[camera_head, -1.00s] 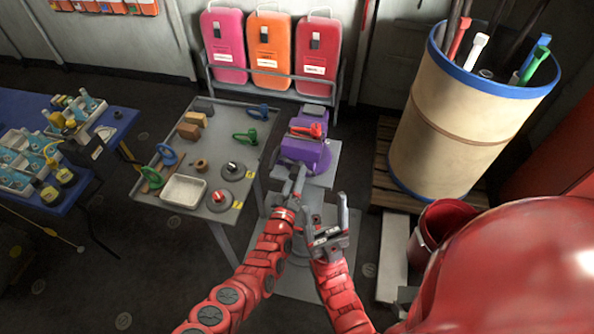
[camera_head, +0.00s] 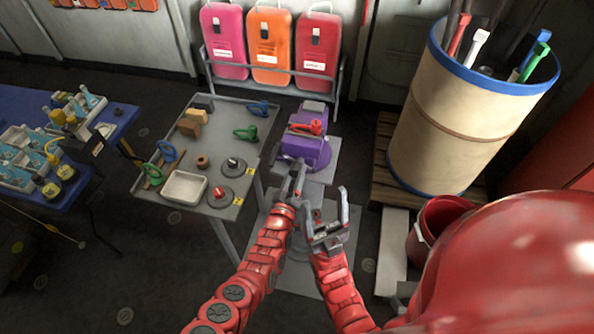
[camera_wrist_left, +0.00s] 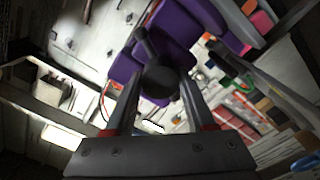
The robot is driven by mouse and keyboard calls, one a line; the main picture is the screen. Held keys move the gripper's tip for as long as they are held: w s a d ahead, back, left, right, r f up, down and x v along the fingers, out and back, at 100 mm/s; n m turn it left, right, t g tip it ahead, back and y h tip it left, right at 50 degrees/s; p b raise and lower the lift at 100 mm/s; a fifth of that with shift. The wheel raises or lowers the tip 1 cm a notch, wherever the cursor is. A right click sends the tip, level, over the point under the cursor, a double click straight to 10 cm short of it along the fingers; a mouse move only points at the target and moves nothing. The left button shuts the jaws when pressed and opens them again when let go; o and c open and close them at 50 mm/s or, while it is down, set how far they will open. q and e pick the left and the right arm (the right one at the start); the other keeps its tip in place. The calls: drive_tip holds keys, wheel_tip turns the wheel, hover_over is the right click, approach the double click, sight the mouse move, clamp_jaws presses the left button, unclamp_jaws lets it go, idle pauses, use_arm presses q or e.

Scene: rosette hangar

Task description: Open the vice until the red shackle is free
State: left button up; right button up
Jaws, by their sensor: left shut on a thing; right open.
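The purple vice (camera_head: 303,150) stands on a grey stand at the centre of the head view. The red shackle (camera_head: 308,127) sits at the vice's top, by its jaws; I cannot tell how tightly they hold it. My left gripper (camera_head: 297,172) is at the vice's near side, shut on the vice handle. In the left wrist view, the handle's dark round end (camera_wrist_left: 160,82) shows between the fingers, with the purple vice body (camera_wrist_left: 180,30) beyond. My right gripper (camera_head: 331,208) is open and empty, lower and to the right of the left one.
A grey table (camera_head: 226,150) with shackles, blocks, a white tray (camera_head: 184,187) and round discs stands left of the vice. A large barrel (camera_head: 465,120) and a red bucket (camera_head: 440,218) are at the right. Coloured cases (camera_head: 270,45) stand behind.

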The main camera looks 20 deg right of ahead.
use_arm(q)
clamp_jaws()
drive_tip(key=shift+w+a+f+n+b, duration=0.15)
drive_tip(key=shift+n+b, duration=0.25)
drive_tip(key=shift+n, duration=0.7)
drive_tip(key=n+b, duration=0.5)
drive_tip(key=n, duration=0.5)
drive_tip(key=shift+f+n, duration=0.15)
drive_tip(key=shift+n, duration=0.95)
drive_tip(key=shift+s+r+n, duration=0.25)
drive_tip(key=shift+n, duration=0.05)
